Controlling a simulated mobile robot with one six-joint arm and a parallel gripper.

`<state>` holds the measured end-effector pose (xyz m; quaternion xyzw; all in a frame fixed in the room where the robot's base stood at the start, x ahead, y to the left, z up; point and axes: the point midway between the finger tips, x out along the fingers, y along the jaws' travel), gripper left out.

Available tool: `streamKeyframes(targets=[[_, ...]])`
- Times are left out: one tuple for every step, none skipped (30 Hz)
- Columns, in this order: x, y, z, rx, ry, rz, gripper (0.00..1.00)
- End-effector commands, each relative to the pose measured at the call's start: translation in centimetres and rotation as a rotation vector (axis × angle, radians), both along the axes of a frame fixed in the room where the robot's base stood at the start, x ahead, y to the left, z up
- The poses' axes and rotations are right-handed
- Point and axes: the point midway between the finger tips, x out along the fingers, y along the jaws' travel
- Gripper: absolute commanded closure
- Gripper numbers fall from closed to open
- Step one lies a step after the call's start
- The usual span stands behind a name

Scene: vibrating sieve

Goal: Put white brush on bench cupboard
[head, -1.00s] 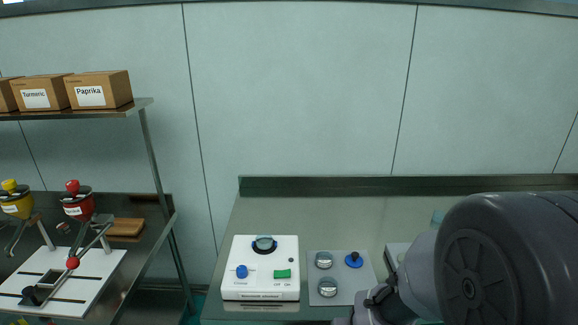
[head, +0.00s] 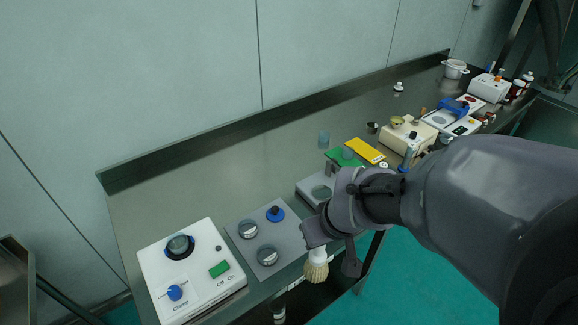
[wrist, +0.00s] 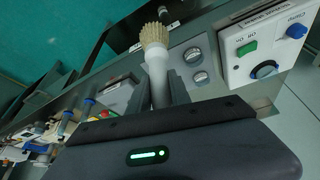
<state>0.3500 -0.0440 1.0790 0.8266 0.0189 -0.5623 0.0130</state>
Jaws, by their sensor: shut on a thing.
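The white brush (head: 317,266) hangs bristles down from my gripper (head: 333,246) in the head view, in front of the bench's front edge. In the wrist view its white handle (wrist: 158,74) is between the two dark fingers of my gripper (wrist: 162,90), with the beige bristles pointing away. My gripper is shut on the handle. The steel bench cupboard (head: 215,178) runs from lower left to upper right in the head view. The brush looks apart from the bench, and part of its handle is hidden by my gripper.
A white clamp device (head: 193,270) and a grey plate with knobs (head: 268,238) stand at the near left. The bench's back strip is mostly clear.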

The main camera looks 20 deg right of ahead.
Motion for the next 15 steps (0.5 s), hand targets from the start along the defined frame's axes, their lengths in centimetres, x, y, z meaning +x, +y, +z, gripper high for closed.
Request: streamKeyframes(targets=[[0.8,0.1,0.7,-0.004,-0.018,0.006,1.0],[1.5,0.4,0.6,-0.002,-0.018,0.008,1.0],[2.6,0.7,0.3,-0.003,-0.016,0.01,1.0],[3.6,0.9,0.2,-0.003,-0.015,0.012,1.0],[4.6,1.2,0.0,-0.003,-0.015,0.01,1.0],[6.0,1.5,-0.2,-0.003,-0.015,0.01,1.0],[7.1,1.7,-0.3,-0.003,-0.015,0.01,1.0],[8.1,2.0,-0.4,-0.003,-0.015,0.01,1.0],[9.5,2.3,-0.6,-0.004,-0.015,0.009,1.0],[10.5,2.6,-0.6,-0.003,-0.016,0.008,1.0],[11.4,2.7,-0.7,-0.004,-0.016,0.009,1.0],[12.4,3.0,-0.8,-0.003,-0.016,0.006,1.0],[13.0,3.1,-0.9,-0.003,-0.015,0.006,1.0],[13.5,3.2,-0.9,-0.003,-0.016,0.006,1.0],[14.1,3.4,-0.9,-0.004,-0.016,0.006,1.0]])
